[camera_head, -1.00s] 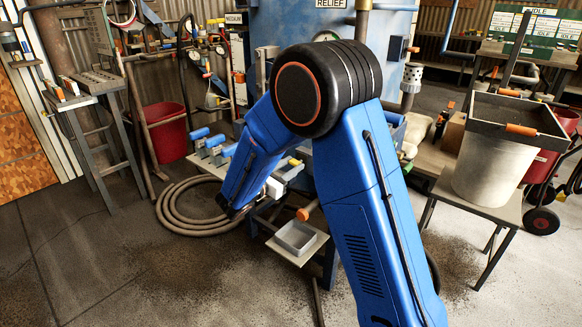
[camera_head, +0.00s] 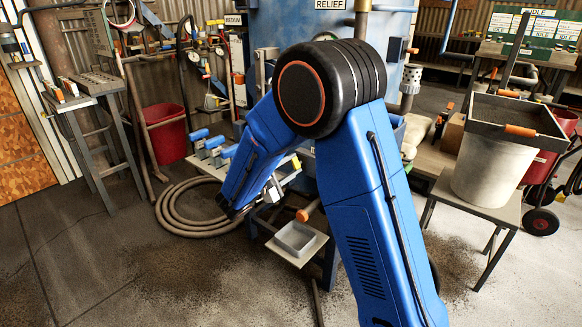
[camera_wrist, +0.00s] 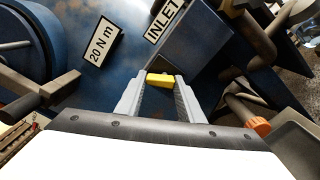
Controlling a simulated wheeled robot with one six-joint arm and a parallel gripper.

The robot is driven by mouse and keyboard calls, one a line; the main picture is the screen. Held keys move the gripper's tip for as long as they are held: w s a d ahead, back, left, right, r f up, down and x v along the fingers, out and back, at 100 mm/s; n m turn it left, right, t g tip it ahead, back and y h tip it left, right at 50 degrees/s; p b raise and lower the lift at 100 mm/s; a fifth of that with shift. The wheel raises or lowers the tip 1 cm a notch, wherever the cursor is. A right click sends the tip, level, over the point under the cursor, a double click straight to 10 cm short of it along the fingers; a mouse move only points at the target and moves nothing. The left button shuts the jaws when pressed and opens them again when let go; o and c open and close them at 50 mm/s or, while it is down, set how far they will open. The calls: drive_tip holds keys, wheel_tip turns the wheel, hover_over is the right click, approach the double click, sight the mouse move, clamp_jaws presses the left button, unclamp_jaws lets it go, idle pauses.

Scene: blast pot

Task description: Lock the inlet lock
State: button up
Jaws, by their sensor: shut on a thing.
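The inlet lock shows as a small yellow piece (camera_wrist: 160,80) below the "INLET" label (camera_wrist: 163,18) in the wrist view. My gripper (camera_wrist: 160,88) has its two grey fingers on either side of the yellow piece and is shut on it. In the head view a yellow spot (camera_head: 297,163) shows just right of my forearm, at my gripper (camera_head: 291,170). My arm hides much of the blue pot (camera_head: 280,28) there. I cannot tell whether the lock is engaged.
A "20 N m" label (camera_wrist: 101,41) and a blue round fitting (camera_wrist: 25,45) lie left in the wrist view. An orange-tipped handle (camera_wrist: 258,126) is close on the right. A small grey tray (camera_head: 296,238) sits below my gripper, and a coiled hose (camera_head: 175,215) lies on the floor.

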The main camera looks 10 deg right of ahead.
drive_tip(key=m, duration=0.5)
drive_tip(key=shift+s+d, duration=0.1)
drive_tip(key=shift+s, duration=0.1)
drive_tip(key=shift+m, duration=0.4)
drive_tip(key=o, duration=1.1)
drive_tip(key=shift+c, duration=0.2)
drive_tip(key=v, duration=1.7)
drive_tip(key=shift+s, duration=0.1)
